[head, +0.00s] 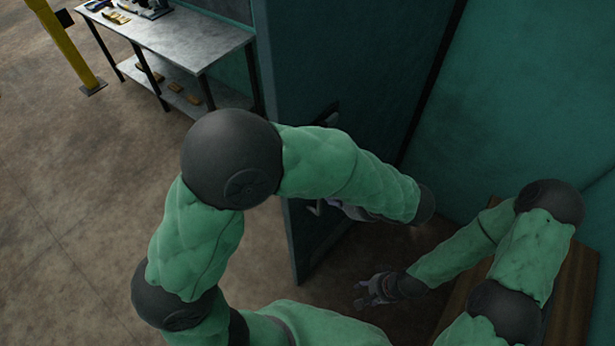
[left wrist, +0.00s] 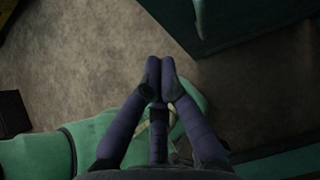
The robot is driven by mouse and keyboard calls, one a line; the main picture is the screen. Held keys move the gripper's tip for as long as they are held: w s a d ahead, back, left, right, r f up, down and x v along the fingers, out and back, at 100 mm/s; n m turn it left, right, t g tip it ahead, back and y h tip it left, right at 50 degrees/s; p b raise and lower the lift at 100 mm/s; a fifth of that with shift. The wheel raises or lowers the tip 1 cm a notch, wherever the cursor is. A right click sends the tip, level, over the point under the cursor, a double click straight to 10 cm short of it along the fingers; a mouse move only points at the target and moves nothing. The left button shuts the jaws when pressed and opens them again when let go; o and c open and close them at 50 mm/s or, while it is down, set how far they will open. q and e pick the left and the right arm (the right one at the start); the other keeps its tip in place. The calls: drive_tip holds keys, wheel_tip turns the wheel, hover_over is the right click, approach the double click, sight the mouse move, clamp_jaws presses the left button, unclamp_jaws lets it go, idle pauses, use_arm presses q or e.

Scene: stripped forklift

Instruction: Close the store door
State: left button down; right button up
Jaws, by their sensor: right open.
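The store door (head: 310,60) is a dark teal panel standing open, its lower free edge over the brown floor. A light handle (head: 315,208) shows near that edge. My left gripper (head: 345,208) is beside the door near the handle, mostly hidden under my forearm; contact cannot be told. In the left wrist view my left gripper (left wrist: 158,72) has its fingertips together with nothing seen between them, and a dark teal panel (left wrist: 240,25), likely the door, lies beyond at upper right. My right gripper (head: 372,290) is open and empty, low over the floor, right of the door.
A metal workbench (head: 190,40) with a lower shelf stands left of the door. A yellow post (head: 62,42) is at upper left. A teal wall (head: 540,90) is at right, with a brown wooden surface (head: 575,300) below it. Floor left of the door is clear.

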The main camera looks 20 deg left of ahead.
use_arm(q)
drive_tip(key=w+a+f, duration=0.4)
drive_tip(key=a+f, duration=0.2)
drive_tip(key=a, duration=0.4)
drive_tip(key=shift+w+f, duration=0.2)
drive_tip(key=shift+w, duration=0.2)
drive_tip(key=shift+a, duration=0.1)
